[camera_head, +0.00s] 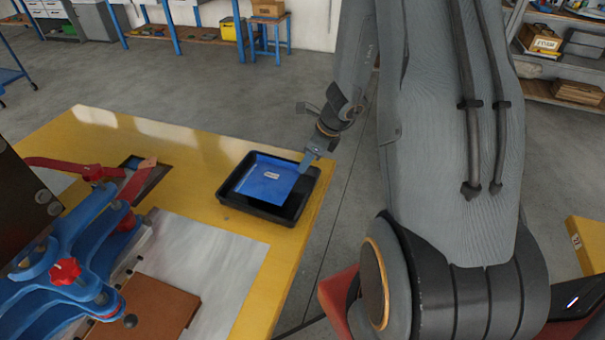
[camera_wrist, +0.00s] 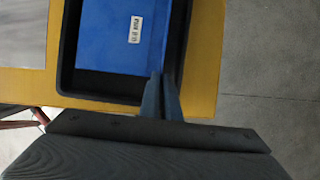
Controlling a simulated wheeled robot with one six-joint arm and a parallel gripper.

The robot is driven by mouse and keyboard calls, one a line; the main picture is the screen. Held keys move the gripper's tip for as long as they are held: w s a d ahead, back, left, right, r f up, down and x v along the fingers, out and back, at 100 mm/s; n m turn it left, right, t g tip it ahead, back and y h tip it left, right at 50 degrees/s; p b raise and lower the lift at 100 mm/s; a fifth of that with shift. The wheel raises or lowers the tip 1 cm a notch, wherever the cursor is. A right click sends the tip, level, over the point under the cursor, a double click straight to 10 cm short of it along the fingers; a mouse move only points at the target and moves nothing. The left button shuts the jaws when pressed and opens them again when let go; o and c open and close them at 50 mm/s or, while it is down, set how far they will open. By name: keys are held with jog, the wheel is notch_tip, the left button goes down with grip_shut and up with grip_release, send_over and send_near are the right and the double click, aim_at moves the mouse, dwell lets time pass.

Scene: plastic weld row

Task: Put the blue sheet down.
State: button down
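The blue sheet (camera_head: 262,187) has a small white label and appears within the outline of a black tray (camera_head: 262,215). Its right corner reaches up to my gripper (camera_head: 307,164) at the tray's right rim. In the wrist view, the sheet (camera_wrist: 115,50) fills much of the tray (camera_wrist: 68,60), and my gripper (camera_wrist: 162,85) has its narrow fingers close together on the sheet's lower right corner. The fingers look shut on that corner. The sheet's underside is hidden, so I cannot tell how much of it touches the tray floor.
The tray stands on a yellow table (camera_head: 205,150) near its right edge. A blue clamp fixture (camera_head: 70,255) with red handles and a brown plate (camera_head: 150,308) are at the left front. Grey floor lies beyond the table. Shelves with boxes (camera_head: 540,42) stand at the back right.

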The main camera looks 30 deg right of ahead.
jog(key=shift+f, duration=1.9)
jog(key=shift+b, duration=0.3)
jog(key=c, duration=2)
grip_release()
jog(key=shift+f, duration=0.1)
jog(key=p+v, duration=0.1)
jog(key=v, duration=1.1)
jog(key=s+a+r+n+g+h, duration=0.1)
jog(key=s+a+r+n, duration=0.3)
jog(key=n, duration=1)
jog(key=s+a+r+n+g+h, duration=0.1)
jog(key=s+a+r+n, duration=0.3)
jog(key=s+a+n, duration=0.4)
jog(key=a+n+h, duration=0.1)
jog(key=a+n, duration=0.1)
jog(key=n, duration=0.3)
jog(key=shift+r+n, duration=0.2)
jog(key=shift+n, duration=0.2)
jog(key=shift+a, duration=0.1)
